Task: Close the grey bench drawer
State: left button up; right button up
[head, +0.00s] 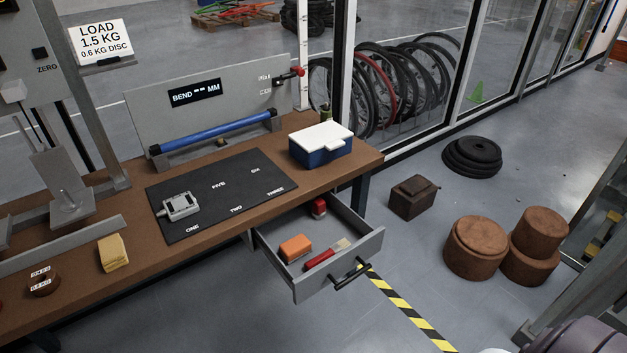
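The grey bench drawer (368,247) is pulled out from under the front right part of the brown workbench (100,257). Its black bar handle (352,274) is on the front panel, facing down and right in the picture. Inside the drawer lie an orange block (295,247), a brush with a red handle (320,260) and a small red item (319,208) near the bench. Neither of my grippers shows in the head view. Nothing is seen touching the drawer or its handle.
On the bench are a dark numbered mat (228,215), a blue box with a white lid (320,150) and a yellow block (112,253). Yellow-black tape (405,311) marks the floor beside the drawer. Brown round stacks (475,248) and a brown box (412,200) stand right.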

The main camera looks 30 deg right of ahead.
aim_at(340, 221)
jog(key=z, duration=1.1)
